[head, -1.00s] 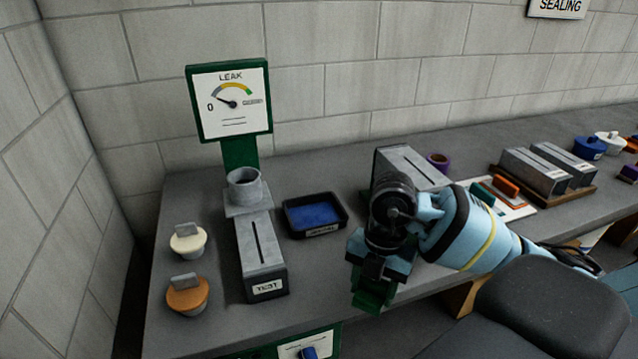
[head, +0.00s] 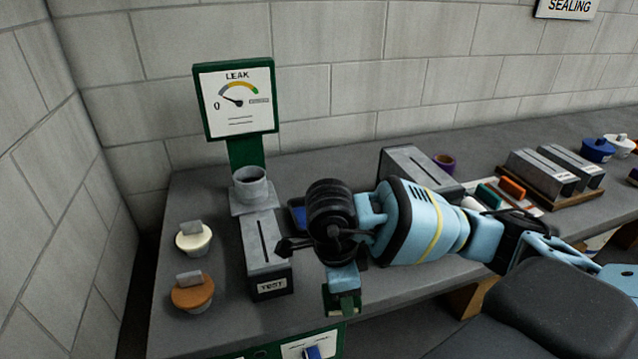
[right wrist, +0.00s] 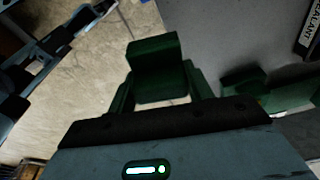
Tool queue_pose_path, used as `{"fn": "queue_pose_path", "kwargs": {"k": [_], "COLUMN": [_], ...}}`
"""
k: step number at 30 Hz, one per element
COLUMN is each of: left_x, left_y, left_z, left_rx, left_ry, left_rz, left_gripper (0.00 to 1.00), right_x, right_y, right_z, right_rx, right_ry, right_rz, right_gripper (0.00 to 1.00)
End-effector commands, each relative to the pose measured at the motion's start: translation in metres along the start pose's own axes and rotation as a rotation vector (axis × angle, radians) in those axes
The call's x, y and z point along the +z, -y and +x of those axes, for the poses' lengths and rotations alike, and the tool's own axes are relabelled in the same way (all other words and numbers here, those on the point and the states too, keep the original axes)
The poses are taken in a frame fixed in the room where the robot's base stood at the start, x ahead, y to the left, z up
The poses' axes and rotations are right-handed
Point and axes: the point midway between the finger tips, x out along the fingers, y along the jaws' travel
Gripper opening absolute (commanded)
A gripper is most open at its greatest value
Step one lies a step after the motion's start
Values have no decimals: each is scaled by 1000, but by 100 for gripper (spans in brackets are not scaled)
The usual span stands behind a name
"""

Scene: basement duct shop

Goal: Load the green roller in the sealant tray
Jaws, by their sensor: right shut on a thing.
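In the right wrist view the roller (right wrist: 153,66) shows as a dark green block between the fingers. The sealant tray (head: 298,214), a shallow dark tray with blue inside, lies behind my right wrist, which hides most of it. Its label end (right wrist: 310,32) shows at the upper right of the right wrist view. The roller is apart from the tray. My left gripper is not in view.
A grey test box (head: 265,245) with a collar stands left of my wrist. White (head: 193,240) and orange (head: 192,293) lidded plugs lie farther left. The leak gauge (head: 236,98) stands behind. A slotted grey box (head: 412,166) and a purple ring (head: 444,162) stand to the right.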

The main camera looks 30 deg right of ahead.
Motion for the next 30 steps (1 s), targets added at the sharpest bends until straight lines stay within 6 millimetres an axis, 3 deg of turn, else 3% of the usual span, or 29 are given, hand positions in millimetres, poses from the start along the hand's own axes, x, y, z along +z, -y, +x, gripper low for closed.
{"fn": "queue_pose_path", "kwargs": {"k": [21,30], "left_x": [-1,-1], "left_y": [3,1], "left_z": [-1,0], "left_rx": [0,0], "left_ry": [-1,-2], "left_rz": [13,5], "left_gripper": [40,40], "right_x": [30,38], "right_y": [-1,-1], "right_z": [-15,-19], "right_rx": [-220,-284], "right_ry": [0,0], "right_rz": [-1429,-1862], "right_gripper": [33,33]}}
